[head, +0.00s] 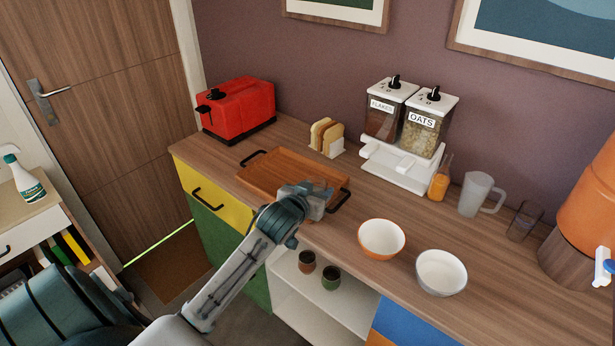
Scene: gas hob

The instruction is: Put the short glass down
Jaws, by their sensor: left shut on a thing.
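My left gripper (318,203) is shut on the short glass (322,184), a clear tumbler mostly hidden behind the fingers. Both are at the right end of a wooden tray (268,170) with black handles, on the counter. I cannot tell whether the glass touches the tray. My right gripper is not in view.
An orange bowl (381,239) and a white bowl (441,272) stand right of the tray. Behind are a red toaster (236,110), a toast rack (326,138) and a cereal dispenser (405,150). A frosted mug (477,194) and a dark glass (525,221) stand farther right. The tray's left part is clear.

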